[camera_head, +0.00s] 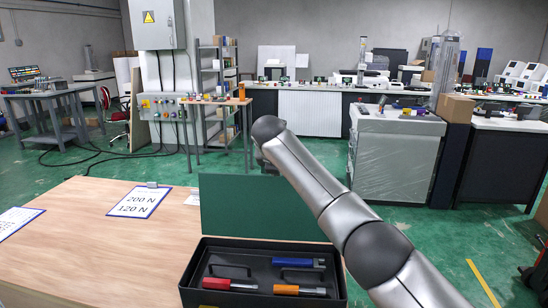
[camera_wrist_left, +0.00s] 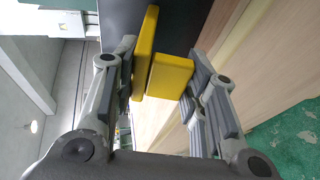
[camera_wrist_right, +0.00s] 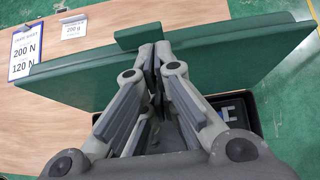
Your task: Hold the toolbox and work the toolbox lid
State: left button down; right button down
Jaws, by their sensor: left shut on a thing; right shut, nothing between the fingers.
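The black toolbox (camera_head: 190,297) stands open on the wooden table. Its green lid (camera_head: 262,210) stands upright and also shows in the right wrist view (camera_wrist_right: 85,75), with a green tab (camera_wrist_right: 138,36) on its edge. My right gripper (camera_wrist_right: 152,62) is shut and empty, its fingertips close to the lid's edge by the tab; whether they touch cannot be told. My left gripper (camera_wrist_left: 160,75) is shut on a yellow grip (camera_wrist_left: 172,74) beside a dark surface, seemingly the toolbox side. My left gripper is outside the head view.
Red (camera_head: 228,285), blue (camera_head: 298,263) and orange (camera_head: 300,290) handled tools lie in the toolbox. A sign reading 200 N and 120 N (camera_head: 140,202) lies on the table (camera_head: 95,245) to the left. Workbenches and a wrapped cabinet (camera_head: 395,160) stand beyond, across green floor.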

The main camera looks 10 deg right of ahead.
pick_arm(q)
jog(key=shift+s+f, duration=0.1)
jog(key=shift+f, duration=0.2)
pick_arm(e)
jog(key=v, duration=1.1)
pick_arm(q)
jog(key=c, duration=1)
grip_release()
jog(key=shift+o, duration=1.1)
jog(key=shift+r, duration=0.15)
jog(key=shift+r, duration=0.1)
